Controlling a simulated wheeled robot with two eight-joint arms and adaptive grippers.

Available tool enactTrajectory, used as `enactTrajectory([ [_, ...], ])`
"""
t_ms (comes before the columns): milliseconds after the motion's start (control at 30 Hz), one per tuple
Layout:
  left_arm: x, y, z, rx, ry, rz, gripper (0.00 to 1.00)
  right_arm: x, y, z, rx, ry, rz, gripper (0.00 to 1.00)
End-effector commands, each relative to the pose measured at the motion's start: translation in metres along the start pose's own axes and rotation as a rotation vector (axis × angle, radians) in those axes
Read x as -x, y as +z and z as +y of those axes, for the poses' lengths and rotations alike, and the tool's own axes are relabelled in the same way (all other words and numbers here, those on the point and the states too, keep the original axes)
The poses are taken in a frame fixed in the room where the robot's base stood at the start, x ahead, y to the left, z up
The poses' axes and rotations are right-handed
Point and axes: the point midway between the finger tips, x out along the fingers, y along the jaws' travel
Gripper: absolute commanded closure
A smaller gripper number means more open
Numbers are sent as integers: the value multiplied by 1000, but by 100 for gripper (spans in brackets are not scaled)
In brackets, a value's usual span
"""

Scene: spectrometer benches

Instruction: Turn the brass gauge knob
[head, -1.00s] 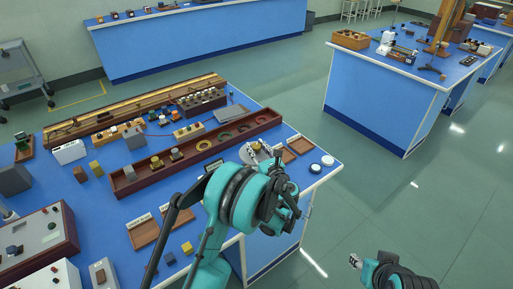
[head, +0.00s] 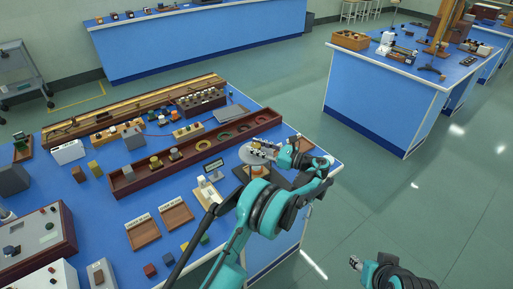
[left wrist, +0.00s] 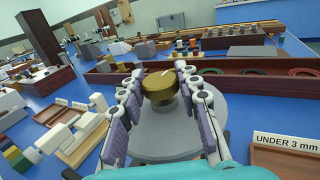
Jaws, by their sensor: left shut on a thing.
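The brass gauge knob (left wrist: 160,88) is a short golden cylinder with a pale pointer line on top. It stands on a round grey dial (left wrist: 178,130), which also shows in the head view (head: 250,155). My left gripper (left wrist: 158,96) is low over the dial, its purple-padded fingers on both sides of the knob, shut on it. In the head view my left gripper (head: 266,148) hides most of the knob. My right gripper (head: 355,262) is near the bottom edge, over the floor, far from the dial; its opening is too small to judge.
A long brown trough (head: 196,155) with rings and weights lies behind the dial. A white stand (head: 207,190), wooden trays (head: 176,215) and small coloured blocks (head: 170,258) lie to the left and front.

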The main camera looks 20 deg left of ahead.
Motion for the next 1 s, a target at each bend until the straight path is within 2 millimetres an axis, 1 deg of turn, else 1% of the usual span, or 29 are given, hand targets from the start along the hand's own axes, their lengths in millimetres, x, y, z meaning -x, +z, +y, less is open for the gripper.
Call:
enactTrajectory([
  [133,0,-1,-1,0,76,1,96,-1,0,0,0,0,0,59],
  [333,-1,0,0,0,138,1,96,-1,1,0,0,0,0,59],
  [867,-1,0,0,0,159,1,96,-1,1,0,0,0,0,59],
  [900,-1,0,0,0,159,1,57,-1,1,0,0,0,0,59],
  [933,-1,0,0,0,159,1,49,-1,1,0,0,0,0,59],
  [967,-1,0,0,0,159,1,46,-1,1,0,0,0,0,59],
  [1000,-1,0,0,0,159,1,46,-1,1,0,0,0,0,59],
])
